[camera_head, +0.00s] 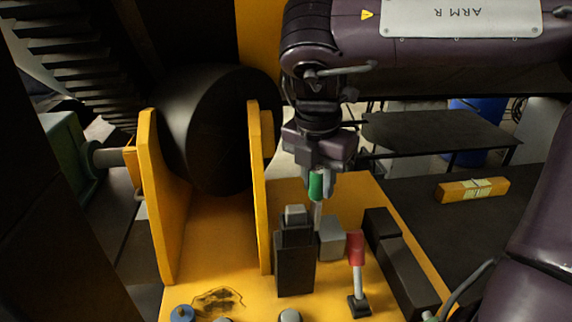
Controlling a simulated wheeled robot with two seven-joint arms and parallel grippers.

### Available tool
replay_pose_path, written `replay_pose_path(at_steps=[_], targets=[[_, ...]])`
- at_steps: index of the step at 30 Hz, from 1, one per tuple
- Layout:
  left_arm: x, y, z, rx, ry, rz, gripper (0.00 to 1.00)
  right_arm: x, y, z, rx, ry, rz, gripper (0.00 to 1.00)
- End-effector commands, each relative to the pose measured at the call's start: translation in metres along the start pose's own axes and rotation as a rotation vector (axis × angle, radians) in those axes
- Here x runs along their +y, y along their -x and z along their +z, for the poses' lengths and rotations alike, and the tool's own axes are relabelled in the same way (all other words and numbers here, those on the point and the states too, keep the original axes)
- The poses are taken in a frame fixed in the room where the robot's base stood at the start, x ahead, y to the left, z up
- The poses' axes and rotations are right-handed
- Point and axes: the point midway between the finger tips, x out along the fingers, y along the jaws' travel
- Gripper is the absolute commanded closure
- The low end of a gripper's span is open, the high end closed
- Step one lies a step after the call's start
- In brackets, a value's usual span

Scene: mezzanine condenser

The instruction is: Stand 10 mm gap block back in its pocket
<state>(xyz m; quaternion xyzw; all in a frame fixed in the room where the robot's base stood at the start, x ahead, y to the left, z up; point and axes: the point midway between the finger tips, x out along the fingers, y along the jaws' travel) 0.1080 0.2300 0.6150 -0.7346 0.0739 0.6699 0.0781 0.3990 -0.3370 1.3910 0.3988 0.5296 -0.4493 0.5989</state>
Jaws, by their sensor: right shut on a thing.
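My right gripper (321,190) comes down from above at the picture's middle and is shut on a green handle (316,186). A thin grey shaft (318,213) runs down from the green handle, upright or nearly so. Its lower end is hidden behind a dark block with a grey top (294,262). A grey cube (332,240) shows just right of the shaft; I cannot tell if they touch. A red-handled piece (356,248) stands in a small dark foot to the right. No marking shows which piece is the 10 mm gap block. My left gripper is out of view.
Yellow upright plates (258,190) flank a large dark cylinder (215,125) on the left. A long dark bar (398,262) lies along the yellow base's right side. A yellow-orange block with a pale band (472,189) lies on a dark surface at right, with free room around it.

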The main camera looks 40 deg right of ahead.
Motion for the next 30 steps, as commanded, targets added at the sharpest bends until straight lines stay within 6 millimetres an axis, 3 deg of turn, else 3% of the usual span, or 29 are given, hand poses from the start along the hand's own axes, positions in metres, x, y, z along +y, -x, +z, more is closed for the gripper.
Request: replay_pose_path(at_steps=[12,23,30], targets=[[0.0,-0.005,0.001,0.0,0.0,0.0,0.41,0.0,-0.041,-0.005,0.001,0.0,-0.002,1.0],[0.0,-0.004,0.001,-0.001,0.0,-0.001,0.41,0.0,-0.042,-0.005,0.0,0.0,-0.001,1.0],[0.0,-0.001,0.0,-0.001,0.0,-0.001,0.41,0.0,-0.029,-0.003,-0.001,-0.001,0.001,1.0]])
